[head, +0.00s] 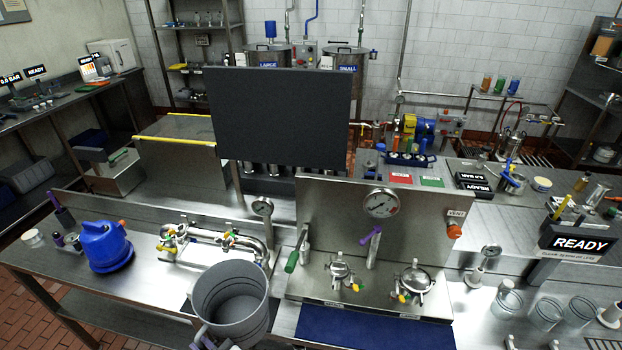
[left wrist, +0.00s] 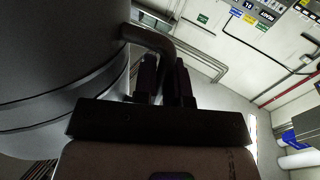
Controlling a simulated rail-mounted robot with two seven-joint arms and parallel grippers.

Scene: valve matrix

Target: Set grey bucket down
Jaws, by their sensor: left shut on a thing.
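The grey bucket (head: 230,302) is at the bottom centre-left of the head view, open top up, and looks empty. It stands out in front of the steel bench, and I cannot tell whether its base touches anything. My left gripper (head: 214,343) is at its near side, partly cut off by the frame edge. In the left wrist view the bucket (left wrist: 60,60) fills the left side, and the fingers of my left gripper (left wrist: 165,82) are shut on its curved handle (left wrist: 150,38). My right gripper is not in view.
A blue jug (head: 105,246) stands on the steel bench at left. A pipe manifold (head: 215,246) lies behind the bucket. A panel with a gauge (head: 381,203), valves and a blue mat (head: 370,328) is to the right. Bare bench (head: 150,285) shows left of the bucket.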

